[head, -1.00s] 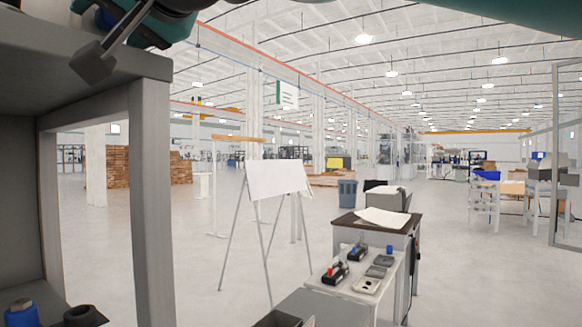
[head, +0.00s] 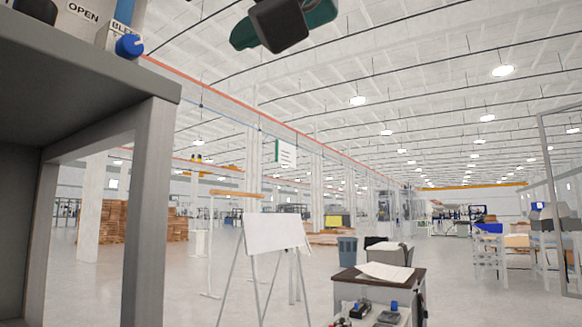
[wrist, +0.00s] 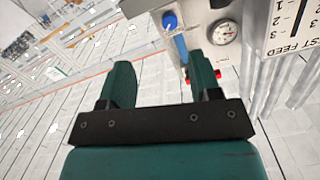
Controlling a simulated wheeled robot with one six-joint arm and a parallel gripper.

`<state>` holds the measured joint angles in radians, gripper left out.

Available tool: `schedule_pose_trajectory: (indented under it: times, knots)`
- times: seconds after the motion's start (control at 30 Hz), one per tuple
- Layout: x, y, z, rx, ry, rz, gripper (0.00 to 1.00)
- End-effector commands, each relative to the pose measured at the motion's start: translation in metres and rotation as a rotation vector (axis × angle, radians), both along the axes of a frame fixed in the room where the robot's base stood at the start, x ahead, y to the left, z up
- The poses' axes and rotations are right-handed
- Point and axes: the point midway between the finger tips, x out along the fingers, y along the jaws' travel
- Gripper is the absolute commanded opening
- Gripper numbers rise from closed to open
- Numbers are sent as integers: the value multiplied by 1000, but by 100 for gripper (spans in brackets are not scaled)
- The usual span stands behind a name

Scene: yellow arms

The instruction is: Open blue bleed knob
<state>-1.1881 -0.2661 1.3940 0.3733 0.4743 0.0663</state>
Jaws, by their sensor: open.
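The blue bleed knob (head: 129,46) sticks out from a light panel at the top left of the head view, under a partly cut-off label starting "BLE". In the wrist view the blue knob (wrist: 170,21) is at the top, beyond the fingertips and between them sideways in the picture. My gripper (wrist: 160,62) is open with nothing between its green fingers. In the head view my gripper (head: 284,22) is at the top middle, right of the knob and apart from it; only part of it shows.
A blue tube (wrist: 181,50) runs down beside the knob. A round gauge (wrist: 222,32) and a numbered scale plate (wrist: 290,28) are to its right. A grey shelf frame (head: 150,200) stands below the panel. A whiteboard easel (head: 273,232) and a cart (head: 375,290) stand on the open floor.

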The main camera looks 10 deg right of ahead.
Motion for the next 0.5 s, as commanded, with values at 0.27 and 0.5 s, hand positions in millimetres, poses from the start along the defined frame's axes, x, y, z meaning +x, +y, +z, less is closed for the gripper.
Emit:
schedule_pose_trajectory:
  times: [0.27,0.5]
  knots:
    - [23,4,-55,-157,36,-14,57]
    - [38,0,-104,-278,83,-18,57]
